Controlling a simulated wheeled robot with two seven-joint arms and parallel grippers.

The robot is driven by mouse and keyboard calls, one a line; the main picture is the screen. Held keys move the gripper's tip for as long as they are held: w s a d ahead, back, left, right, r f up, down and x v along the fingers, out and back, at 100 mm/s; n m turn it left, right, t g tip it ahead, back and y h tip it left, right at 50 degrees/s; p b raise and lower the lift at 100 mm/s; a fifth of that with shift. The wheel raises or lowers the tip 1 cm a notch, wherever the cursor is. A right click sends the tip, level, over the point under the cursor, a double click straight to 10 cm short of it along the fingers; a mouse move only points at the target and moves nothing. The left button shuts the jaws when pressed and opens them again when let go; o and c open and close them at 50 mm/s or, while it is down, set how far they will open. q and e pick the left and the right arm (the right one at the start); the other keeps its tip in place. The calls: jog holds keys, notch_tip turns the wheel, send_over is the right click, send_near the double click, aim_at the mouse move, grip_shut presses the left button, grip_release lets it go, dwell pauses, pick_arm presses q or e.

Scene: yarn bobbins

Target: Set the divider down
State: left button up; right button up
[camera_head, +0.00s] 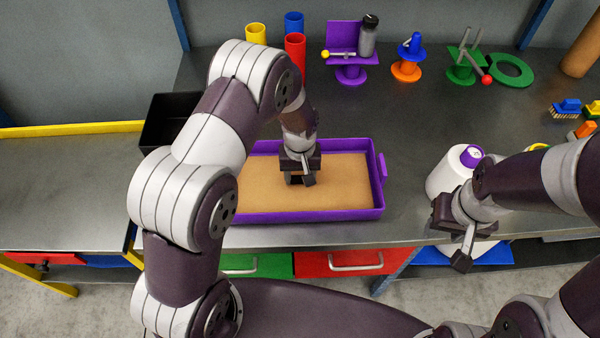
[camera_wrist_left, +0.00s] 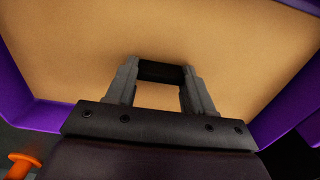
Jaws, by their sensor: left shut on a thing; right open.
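The divider (camera_head: 338,190) is a flat tan sheet lying level within the walls of a purple tray (camera_head: 378,172). Whether it touches what is under it cannot be told. My left gripper (camera_head: 300,178) points down over the sheet's middle. In the left wrist view, its fingers (camera_wrist_left: 160,85) are closed on a small dark block (camera_wrist_left: 160,71) at the tan sheet (camera_wrist_left: 230,45), apparently the divider's grip. My right gripper (camera_head: 463,240) is open and empty at the table's front edge, in front of a white bobbin (camera_head: 445,180).
A black bin (camera_head: 165,122) stands left of the tray. Coloured cylinders (camera_head: 295,45) and purple, orange and green stands (camera_head: 350,72) line the back. Brushes (camera_head: 568,107) lie at the right. The table between tray and bobbin is clear.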

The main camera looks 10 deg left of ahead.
pick_arm(q)
jog(key=shift+f, duration=0.15)
jog(key=o, duration=1.1)
jog(key=shift+c, duration=0.2)
jog(key=shift+w+r, duration=0.1)
jog(key=shift+r, duration=0.5)
notch_tip(320, 180, up, 11)
jog(key=b, duration=0.1)
jog(key=s+a+r+m, duration=0.1)
jog(key=s+a, duration=0.1)
jog(key=s, duration=0.5)
jog(key=s+a+r+m+t, duration=0.1)
jog(key=s+a+r+m, duration=0.1)
jog(key=s, duration=0.6)
jog(key=shift+s+a+r+m, duration=0.15)
jog(key=shift+a+r+m, duration=0.15)
jog(key=shift+a, duration=0.45)
